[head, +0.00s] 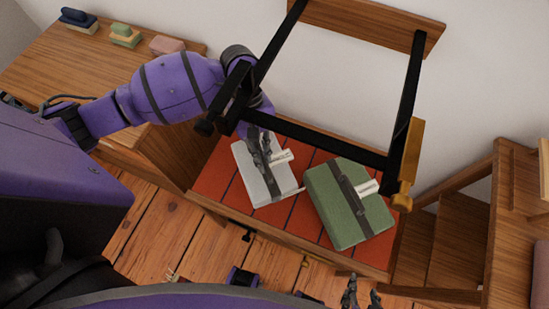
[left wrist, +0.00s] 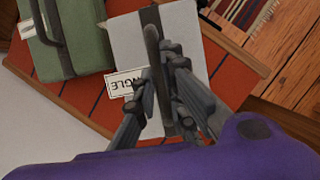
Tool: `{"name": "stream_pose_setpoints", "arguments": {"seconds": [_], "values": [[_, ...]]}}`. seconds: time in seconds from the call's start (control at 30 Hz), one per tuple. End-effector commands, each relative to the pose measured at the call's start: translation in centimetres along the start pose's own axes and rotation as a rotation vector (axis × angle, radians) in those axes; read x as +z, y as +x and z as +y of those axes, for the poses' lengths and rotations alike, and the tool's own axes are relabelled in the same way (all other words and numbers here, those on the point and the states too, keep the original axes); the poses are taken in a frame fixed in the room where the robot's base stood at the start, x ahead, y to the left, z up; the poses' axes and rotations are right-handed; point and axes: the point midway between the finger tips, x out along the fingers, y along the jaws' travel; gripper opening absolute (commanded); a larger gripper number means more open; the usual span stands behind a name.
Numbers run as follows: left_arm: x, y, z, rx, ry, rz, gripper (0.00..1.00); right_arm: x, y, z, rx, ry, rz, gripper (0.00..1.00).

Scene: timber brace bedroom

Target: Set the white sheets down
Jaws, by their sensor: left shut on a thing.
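The white sheets (head: 266,182) are a pale folded bundle with a dark strap and a white tag. They are over the red surface (head: 214,170), left of a green bundle (head: 342,218); I cannot tell whether they touch the surface. My left gripper (head: 261,152) is shut on the strap handle. In the left wrist view, my left gripper's fingers (left wrist: 176,88) close around the dark handle, with the white sheets (left wrist: 190,38) beneath and the tag partly covered. My right gripper (head: 362,293) shows only its fingertips at the bottom edge, apart and empty.
A black frame (head: 330,147) with a wooden top board (head: 375,22) rises behind the bundles. A wooden desk (head: 60,62) at the left holds small folded stacks. Wooden shelving (head: 470,205) stands at the right. A strip of red surface left of the white sheets is bare.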

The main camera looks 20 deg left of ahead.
Motion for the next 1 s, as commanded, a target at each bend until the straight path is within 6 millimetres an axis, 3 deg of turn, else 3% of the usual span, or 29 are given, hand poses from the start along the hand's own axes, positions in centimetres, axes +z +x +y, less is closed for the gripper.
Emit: {"name": "stream_pose_setpoints", "arguments": {"seconds": [0.2,0.43,0.63,1.0], "values": [[-1.6,3.0,2.5,-0.003,-0.002,-0.005,0.0,0.5,-0.1,0.1,0.001,0.0,-0.008,0.4],[-2.3,4.2,3.7,-0.003,-0.001,-0.004,0.0,0.2,0.1,0.0,0.0,-0.001,-0.003,0.4],[-3.3,6.7,3.7,-0.003,-0.003,-0.004,0.0,-0.1,0.4,-0.1,-0.002,-0.003,0.003,0.4],[-3.6,7.1,3.6,-0.004,-0.001,-0.001,0.0,-0.2,0.6,-0.1,-0.003,-0.004,0.006,0.4]]}}
